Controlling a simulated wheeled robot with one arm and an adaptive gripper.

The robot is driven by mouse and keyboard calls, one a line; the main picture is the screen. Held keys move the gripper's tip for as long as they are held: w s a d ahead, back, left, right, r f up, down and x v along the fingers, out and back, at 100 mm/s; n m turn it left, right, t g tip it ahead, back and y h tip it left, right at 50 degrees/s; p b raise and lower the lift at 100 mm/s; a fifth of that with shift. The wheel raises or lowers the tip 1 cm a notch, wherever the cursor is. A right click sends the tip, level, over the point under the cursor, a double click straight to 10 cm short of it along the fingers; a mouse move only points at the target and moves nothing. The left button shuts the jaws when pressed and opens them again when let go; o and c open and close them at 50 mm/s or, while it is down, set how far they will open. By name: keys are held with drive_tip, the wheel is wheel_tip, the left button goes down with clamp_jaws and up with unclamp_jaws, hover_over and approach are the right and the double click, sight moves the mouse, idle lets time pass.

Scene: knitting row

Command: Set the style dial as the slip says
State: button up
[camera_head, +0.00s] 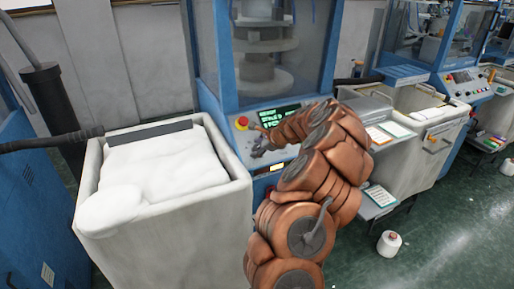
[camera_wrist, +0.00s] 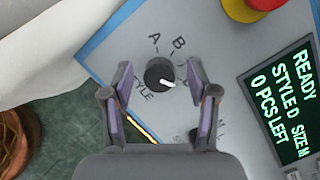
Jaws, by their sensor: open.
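The style dial (camera_wrist: 158,72) is a black round knob on the light machine panel in the wrist view. Its white pointer aims to the lower right, away from the printed A and B; any letter there is mostly hidden by a finger. My gripper (camera_wrist: 159,78) is open, with one finger on each side of the dial; I cannot tell whether they touch it. The green display (camera_wrist: 285,103) reads READY, STYLE D, SIZE M, 0 PCS LEFT. In the head view my gripper (camera_head: 262,146) is at the panel. Several cards lie to the right, including a teal-edged one (camera_head: 380,196); their writing is unreadable.
A red emergency button on yellow (camera_wrist: 250,8) sits above the dial. A white bin (camera_head: 160,225) full of pale fabric stands left of the panel. A second bin (camera_head: 410,150) stands right. A yarn cone (camera_head: 389,243) stands on the green floor.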

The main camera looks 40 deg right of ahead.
drive_tip(key=v, duration=1.2)
idle(0.4)
